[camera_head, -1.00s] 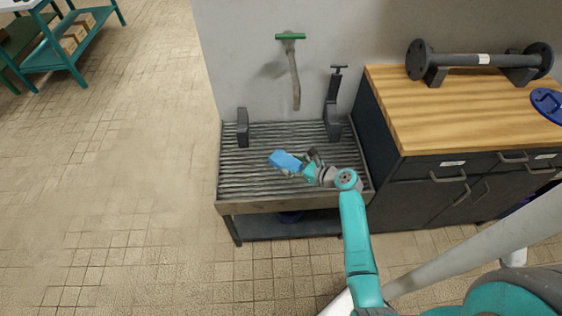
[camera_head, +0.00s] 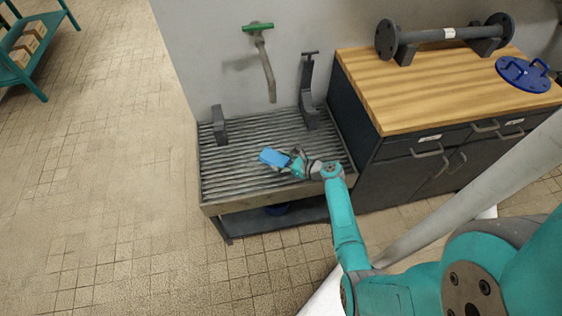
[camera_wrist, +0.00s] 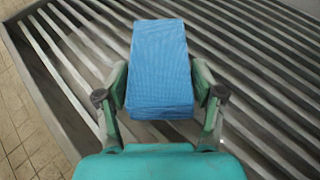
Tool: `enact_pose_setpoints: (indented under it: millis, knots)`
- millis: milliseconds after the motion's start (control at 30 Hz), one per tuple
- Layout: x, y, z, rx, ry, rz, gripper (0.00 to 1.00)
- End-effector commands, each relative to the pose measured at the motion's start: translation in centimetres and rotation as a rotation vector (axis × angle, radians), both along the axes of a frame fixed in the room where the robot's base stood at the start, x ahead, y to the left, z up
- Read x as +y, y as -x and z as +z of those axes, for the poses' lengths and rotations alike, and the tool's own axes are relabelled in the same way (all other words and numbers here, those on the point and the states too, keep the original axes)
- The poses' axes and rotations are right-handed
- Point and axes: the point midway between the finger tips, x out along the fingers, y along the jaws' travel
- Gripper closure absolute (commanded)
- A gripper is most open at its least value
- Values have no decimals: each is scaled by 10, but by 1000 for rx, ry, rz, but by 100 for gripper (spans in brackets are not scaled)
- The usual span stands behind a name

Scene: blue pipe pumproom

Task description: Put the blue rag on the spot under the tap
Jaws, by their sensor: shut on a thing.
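The blue rag (camera_head: 274,158) is a folded rectangular block. My gripper (camera_head: 290,162) is shut on it, with one finger on each long side in the wrist view, where the rag (camera_wrist: 160,65) extends forward between the fingers (camera_wrist: 160,100). The rag is over the slatted metal grate (camera_head: 235,160). I cannot tell whether it touches the slats. The tap (camera_head: 266,65), with a green handle and a grey spout pointing down, is on the wall behind the grate. The rag is in front of the spout's lower end. No marked spot shows on the grate.
Dark brackets stand at the grate's left (camera_head: 219,125) and back right (camera_head: 309,92). A wood-topped cabinet (camera_head: 420,90) adjoins on the right, bearing a flanged pipe (camera_head: 445,35) and a blue round lid (camera_head: 522,73).

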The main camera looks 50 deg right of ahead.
Motion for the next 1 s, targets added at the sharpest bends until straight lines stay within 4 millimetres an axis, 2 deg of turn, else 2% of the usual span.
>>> enact_pose_setpoints:
  millis: [433, 467, 533, 933, 1000]
  knots:
    - [0, 0, -7, -1, 0, 0, 72]
    - [0, 0, -7, -1, 0, 0, 25]
    - [0, 0, -7, -1, 0, 0, 7]
    - [0, 0, -4, -1, 0, 0, 7]
    - [-1, 5, -3, 0, -1, -1, 7]
